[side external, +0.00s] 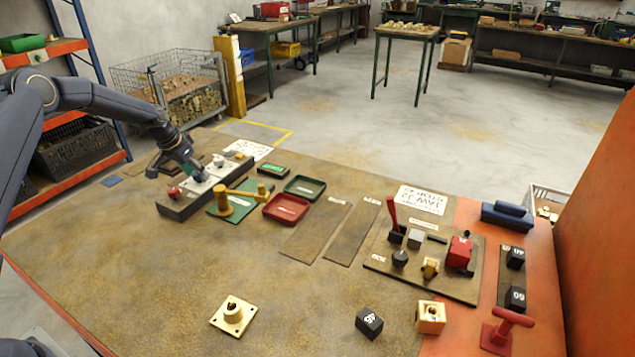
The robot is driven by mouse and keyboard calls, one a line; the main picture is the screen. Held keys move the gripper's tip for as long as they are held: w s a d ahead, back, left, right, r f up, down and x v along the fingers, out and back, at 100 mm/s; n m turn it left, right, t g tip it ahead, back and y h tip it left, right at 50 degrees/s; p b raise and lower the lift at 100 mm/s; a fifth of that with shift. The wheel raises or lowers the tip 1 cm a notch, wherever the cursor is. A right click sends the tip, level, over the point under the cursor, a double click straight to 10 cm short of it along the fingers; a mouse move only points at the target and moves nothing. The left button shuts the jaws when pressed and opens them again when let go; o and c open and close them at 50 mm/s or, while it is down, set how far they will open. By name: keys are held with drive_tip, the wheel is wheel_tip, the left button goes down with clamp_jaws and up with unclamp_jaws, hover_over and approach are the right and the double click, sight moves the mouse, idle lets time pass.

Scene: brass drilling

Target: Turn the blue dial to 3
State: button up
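A long grey box (184,209) stands at the left of the table, with several small controls on its top. A red knob (173,192) sits near its front-left end, and a pale round control (218,160) sits farther back. My gripper (199,176) points down at the middle of the box top, close over a small bluish-white part there. I cannot make out whether that part is the blue dial, nor whether the fingers touch it. Any numbers are too small to read, and the finger gap does not show clearly.
Right of the box are a green plate with a brass handle (240,191), a red tray (286,208) and a green tray (304,187). A panel with a red lever (393,213) stands farther right. The table's front left is clear.

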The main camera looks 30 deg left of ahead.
drive_tip(key=shift+r, duration=0.1)
drive_tip(key=v, duration=1.2)
drive_tip(key=d+r+m+t, duration=0.2)
drive_tip(key=d+r, duration=0.8)
drive_tip(key=r, duration=0.3)
drive_tip(key=s+d+r+m+t, duration=0.1)
drive_tip(key=s+d+r, duration=0.7)
drive_tip(key=s+d, duration=0.45)
drive_tip(key=s, duration=0.9)
drive_tip(key=s+f+n+g, duration=0.1)
drive_tip(key=s+f+n, duration=0.2)
drive_tip(key=s+f, duration=0.6)
drive_tip(key=shift+s+d+f+g, duration=0.25)
drive_tip(key=shift+s+f+g, duration=0.15)
drive_tip(key=shift+s, duration=0.45)
